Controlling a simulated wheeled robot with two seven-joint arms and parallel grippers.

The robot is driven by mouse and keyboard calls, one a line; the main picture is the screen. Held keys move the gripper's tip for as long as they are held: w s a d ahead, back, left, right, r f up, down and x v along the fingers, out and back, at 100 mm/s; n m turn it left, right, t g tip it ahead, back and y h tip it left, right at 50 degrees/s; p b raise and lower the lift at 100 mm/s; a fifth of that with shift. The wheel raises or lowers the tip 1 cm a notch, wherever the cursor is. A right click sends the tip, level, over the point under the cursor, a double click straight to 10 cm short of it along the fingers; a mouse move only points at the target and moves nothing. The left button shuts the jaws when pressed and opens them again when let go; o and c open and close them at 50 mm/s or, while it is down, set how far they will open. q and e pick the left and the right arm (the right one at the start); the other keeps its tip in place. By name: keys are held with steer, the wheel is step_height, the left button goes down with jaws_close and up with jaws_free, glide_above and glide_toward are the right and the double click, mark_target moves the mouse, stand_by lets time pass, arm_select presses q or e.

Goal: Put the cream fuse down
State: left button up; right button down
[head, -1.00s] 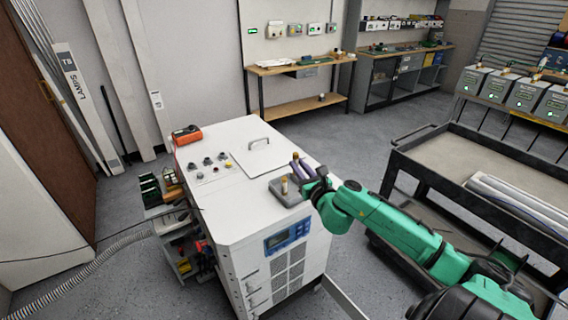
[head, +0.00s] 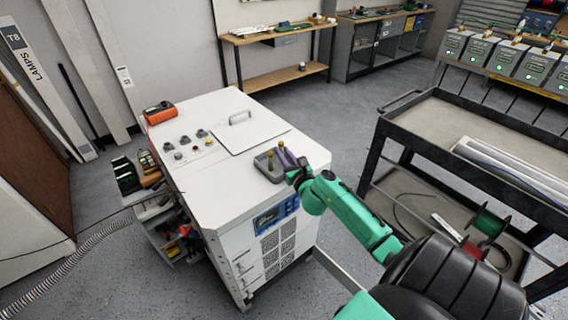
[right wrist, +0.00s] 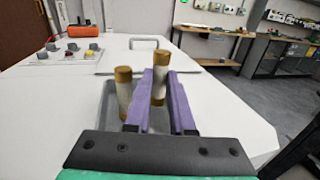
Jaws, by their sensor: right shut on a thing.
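My right gripper (head: 287,158) has purple fingers and is at the right side of a small grey tray (head: 262,166) on the white cabinet's top. In the right wrist view the gripper (right wrist: 159,98) is shut on a cream fuse (right wrist: 159,87) with brass end caps, held roughly upright and slightly tilted. A second, similar fuse (right wrist: 123,94) stands upright in the tray, left of the fingers. The fingers hide part of the held fuse, and I cannot tell whether its lower end touches the tray floor. My left gripper is not in view.
The white cabinet (head: 212,125) has a handled panel, knobs and an orange device (head: 160,113) on top. A black cart (head: 440,140) stands to the right with pale tubes. Bare cabinet top lies left of the tray. A hose and cable lie at the left.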

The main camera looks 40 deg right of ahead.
steer(key=shift+f, duration=0.9)
steer(key=shift+f, duration=0.2)
steer(key=c, duration=0.8)
jaws_free()
steer(key=shift+r, duration=0.1)
steer(key=shift+o, duration=0.2)
steer(key=shift+r, duration=0.1)
